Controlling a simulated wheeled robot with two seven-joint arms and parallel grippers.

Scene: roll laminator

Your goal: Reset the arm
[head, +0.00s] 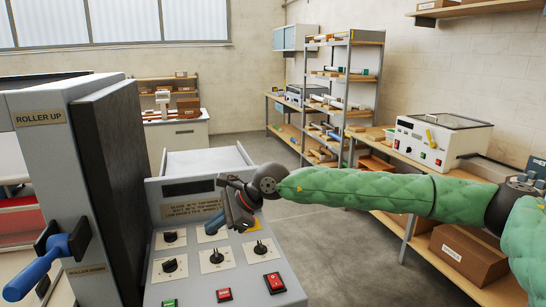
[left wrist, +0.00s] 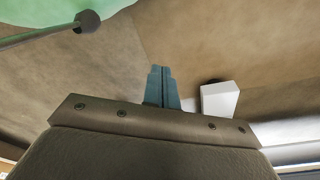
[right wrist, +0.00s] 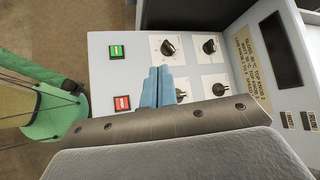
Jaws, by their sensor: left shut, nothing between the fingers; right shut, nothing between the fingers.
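My right gripper (head: 240,218) hangs over the sloped control panel (head: 200,275) of the laminator, in front of its upper knobs. In the right wrist view its blue fingers (right wrist: 157,88) are shut together and empty, and partly hide a knob (right wrist: 182,90). I cannot tell how far the fingertips are above the panel. My right arm in its green quilted sleeve comes in from the right. My left gripper is outside the head view. In the left wrist view its fingers (left wrist: 162,88) are shut and empty, facing a plain brownish surface.
The laminator's tall grey housing with a blue-handled lever (head: 40,265) stands at left. The panel carries several knobs and a red switch (head: 274,283). A bench at right holds a white device (head: 435,140); a cardboard box (head: 468,255) sits below. Open floor (head: 345,265) lies between.

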